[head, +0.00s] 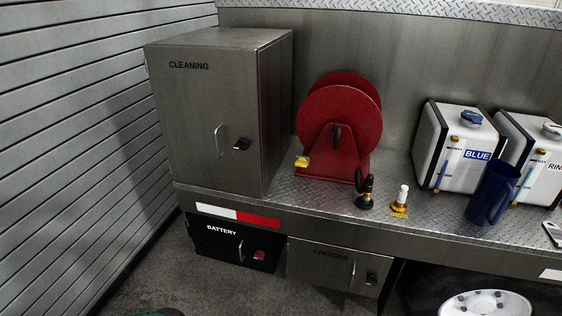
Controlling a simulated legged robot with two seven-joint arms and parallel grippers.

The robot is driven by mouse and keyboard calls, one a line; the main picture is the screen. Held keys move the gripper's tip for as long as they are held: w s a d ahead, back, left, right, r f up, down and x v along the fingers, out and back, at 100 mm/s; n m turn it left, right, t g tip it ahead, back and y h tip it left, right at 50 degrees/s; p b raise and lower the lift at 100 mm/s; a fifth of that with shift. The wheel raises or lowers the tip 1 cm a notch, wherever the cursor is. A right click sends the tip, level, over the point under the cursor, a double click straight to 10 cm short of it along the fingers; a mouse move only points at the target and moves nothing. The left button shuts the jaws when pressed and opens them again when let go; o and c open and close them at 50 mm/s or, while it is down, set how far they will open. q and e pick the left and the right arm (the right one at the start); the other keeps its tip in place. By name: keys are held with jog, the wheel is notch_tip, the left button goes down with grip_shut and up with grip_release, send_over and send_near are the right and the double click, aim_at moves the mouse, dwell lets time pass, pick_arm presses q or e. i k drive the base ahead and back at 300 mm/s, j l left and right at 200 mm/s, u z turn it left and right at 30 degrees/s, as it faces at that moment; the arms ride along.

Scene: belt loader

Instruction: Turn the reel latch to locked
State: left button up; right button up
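A red reel (352,105) stands on the metal deck against the back wall, with a dark grip (336,136) on its front face. A small yellow piece (302,162), which looks like the reel latch, sits at the lower left of the reel by its base. It is too small to tell which way it is turned or to read any mark on it. Neither of my grippers is in view.
A grey CLEANING cabinet (213,120) stands left of the reel. A black-and-yellow fitting (366,192), a white-topped yellow fitting (400,198), a BLUE container (455,150) and a blue jug (490,192) stand to the right. BATTERY (225,240) and CHOCKS (325,264) boxes are below the deck.

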aim_at(301, 162)
jog(key=i+j+z, duration=0.4)
jog(key=i+j, duration=0.6)
jog(key=i, duration=0.1)
